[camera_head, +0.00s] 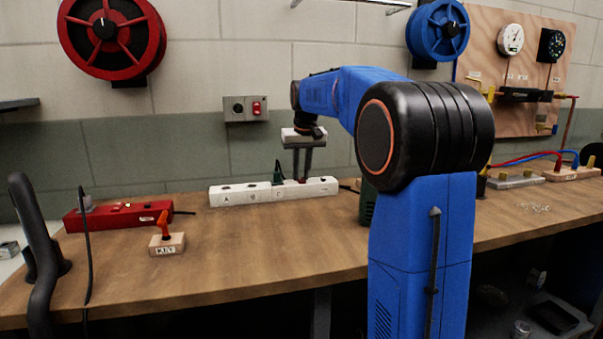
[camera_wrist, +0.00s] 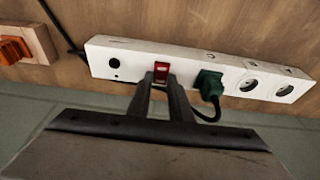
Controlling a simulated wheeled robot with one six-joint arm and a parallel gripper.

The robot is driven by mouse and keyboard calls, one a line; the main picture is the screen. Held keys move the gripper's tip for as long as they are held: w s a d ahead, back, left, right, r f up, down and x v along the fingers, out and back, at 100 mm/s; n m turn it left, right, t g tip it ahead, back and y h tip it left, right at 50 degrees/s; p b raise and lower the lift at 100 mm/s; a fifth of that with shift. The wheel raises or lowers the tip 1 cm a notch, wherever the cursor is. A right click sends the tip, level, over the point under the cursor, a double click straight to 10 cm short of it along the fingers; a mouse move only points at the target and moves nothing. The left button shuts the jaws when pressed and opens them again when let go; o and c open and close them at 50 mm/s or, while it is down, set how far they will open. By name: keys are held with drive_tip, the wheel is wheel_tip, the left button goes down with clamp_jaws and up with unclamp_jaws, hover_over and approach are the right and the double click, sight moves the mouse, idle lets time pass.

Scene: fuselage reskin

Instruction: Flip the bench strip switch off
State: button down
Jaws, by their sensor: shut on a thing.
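The white bench strip (camera_head: 235,195) lies along the back of the bench, below the wall. In the wrist view the same strip (camera_wrist: 130,66) shows a red rocker switch (camera_wrist: 161,72) between a dark round hole and a green plug (camera_wrist: 208,84). My gripper (camera_head: 302,180) points down at the strip, just right of the green plug (camera_head: 278,174) in the head view. Its fingertips (camera_wrist: 160,79) are on either side of the red switch, shut on it. The fingers partly hide the switch, and I cannot tell which way it is tilted.
A red power strip (camera_head: 115,216) and a wooden block with an orange handle (camera_head: 167,244) sit on the left of the bench. A grey wall box with a red switch (camera_head: 246,108) hangs behind. The bench front (camera_head: 270,250) is clear.

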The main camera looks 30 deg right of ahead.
sight(303, 182)
drive_tip(key=shift+w+d+g, duration=0.1)
drive_tip(key=shift+w+g, duration=0.15)
drive_tip(key=shift+g, duration=0.45)
drive_tip(key=c, duration=1.6)
unclamp_jaws()
drive_tip(key=shift+r, duration=0.1)
drive_tip(key=r, duration=0.5)
drive_tip(key=s+r, duration=0.1)
drive_tip(key=r, duration=0.5)
drive_tip(key=s+r, duration=0.1)
drive_tip(key=r, duration=0.5)
drive_tip(key=shift+s+a, duration=0.15)
drive_tip(key=shift+a, duration=0.15)
